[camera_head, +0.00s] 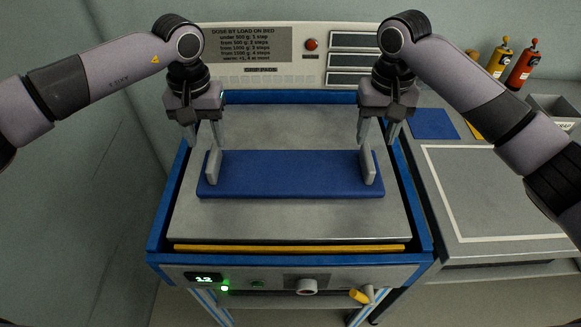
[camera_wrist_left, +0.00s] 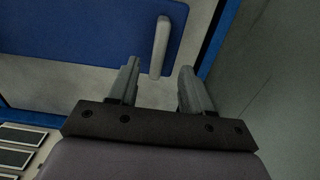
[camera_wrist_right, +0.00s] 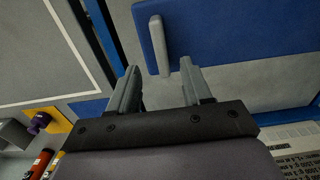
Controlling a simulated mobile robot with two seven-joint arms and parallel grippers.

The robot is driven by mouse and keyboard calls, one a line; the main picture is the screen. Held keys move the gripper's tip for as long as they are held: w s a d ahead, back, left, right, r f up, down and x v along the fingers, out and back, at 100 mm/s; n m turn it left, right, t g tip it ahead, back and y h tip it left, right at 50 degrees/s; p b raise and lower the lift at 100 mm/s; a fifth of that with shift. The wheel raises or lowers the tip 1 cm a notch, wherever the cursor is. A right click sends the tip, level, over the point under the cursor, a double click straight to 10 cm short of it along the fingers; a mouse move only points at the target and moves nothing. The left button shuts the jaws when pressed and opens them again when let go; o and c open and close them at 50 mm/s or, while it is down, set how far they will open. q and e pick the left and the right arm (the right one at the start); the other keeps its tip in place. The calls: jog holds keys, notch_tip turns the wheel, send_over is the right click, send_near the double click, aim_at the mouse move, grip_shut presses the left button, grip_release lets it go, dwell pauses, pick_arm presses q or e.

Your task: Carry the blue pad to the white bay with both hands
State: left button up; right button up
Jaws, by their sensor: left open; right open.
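The blue pad (camera_head: 290,175) lies flat on the grey bed (camera_head: 290,223) of the machine. It has an upright grey handle at each end, the left handle (camera_head: 213,163) and the right handle (camera_head: 368,165). My left gripper (camera_head: 205,141) is open, above and just behind the left handle; in the left wrist view that handle (camera_wrist_left: 160,47) stands beyond the fingertips. My right gripper (camera_head: 377,139) is open near the right handle, which in the right wrist view (camera_wrist_right: 160,45) stands beyond the fingertips. Neither gripper holds anything. The white-outlined bay (camera_head: 500,190) is on the right-hand table, empty.
A flat blue square (camera_head: 433,124) lies behind the bay. Yellow (camera_head: 498,60) and red (camera_head: 521,66) bottles and a grey bin (camera_head: 553,108) stand at the back right. The bed has a raised blue frame (camera_head: 162,222). A panel with a red button (camera_head: 311,44) stands behind.

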aim_at(211, 155)
pick_arm(q)
jog(key=shift+f, duration=0.15)
pick_arm(e)
jog(key=shift+f, duration=0.1)
pick_arm(q)
jog(key=shift+f, duration=3.45)
pick_arm(e)
jog(key=shift+f, duration=3.5)
pick_arm(q)
grip_shut()
pick_arm(e)
grip_shut()
pick_arm(q)
jog(key=shift+w+r, duration=0.1)
pick_arm(e)
jog(key=shift+w+d+r, duration=0.1)
jog(key=shift+w, duration=0.05)
